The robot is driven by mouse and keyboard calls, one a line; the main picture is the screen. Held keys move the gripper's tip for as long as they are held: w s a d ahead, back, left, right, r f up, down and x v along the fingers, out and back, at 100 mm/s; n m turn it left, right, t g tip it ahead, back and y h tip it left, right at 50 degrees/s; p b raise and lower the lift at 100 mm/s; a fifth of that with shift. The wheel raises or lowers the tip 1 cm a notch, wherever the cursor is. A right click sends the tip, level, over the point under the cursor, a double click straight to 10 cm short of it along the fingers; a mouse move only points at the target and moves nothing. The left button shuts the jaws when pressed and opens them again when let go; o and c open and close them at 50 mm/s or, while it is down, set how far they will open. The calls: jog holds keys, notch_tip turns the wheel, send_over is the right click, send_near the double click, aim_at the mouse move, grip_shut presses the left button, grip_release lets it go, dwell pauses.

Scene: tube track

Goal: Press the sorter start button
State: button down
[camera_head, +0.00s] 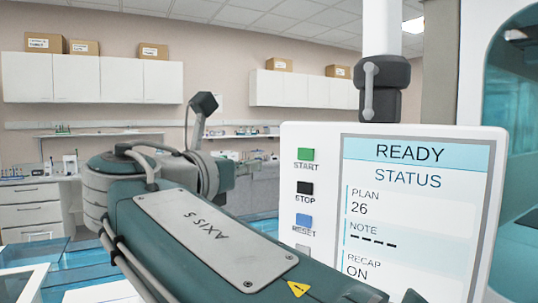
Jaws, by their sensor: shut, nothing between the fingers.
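The green START button (306,154) sits at the top of a column of buttons on the left side of a white control panel (330,140). The button is fully visible and nothing touches it. Below it are a black STOP button (305,188), a blue RESET button (304,220) and a grey button (303,249). The panel's screen (412,200) reads READY, STATUS, PLAN 26, a dashed NOTE and RECAP ON. I cannot make out my gripper's fingers in this view.
A large teal arm link (215,238) marked AXIS 5 crosses the lower foreground and hides the panel's lower left. A pole with a dark clamp (385,88) stands behind the panel. White wall cabinets (92,79) and lab benches line the back.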

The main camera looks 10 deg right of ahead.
aim_at(303, 154)
jog(key=x, duration=1.3)
jog(key=shift+d, duration=0.3)
jog(key=shift+w+d+r, duration=0.1)
jog(key=shift+w+d, duration=0.1)
jog(key=shift+w, duration=0.2)
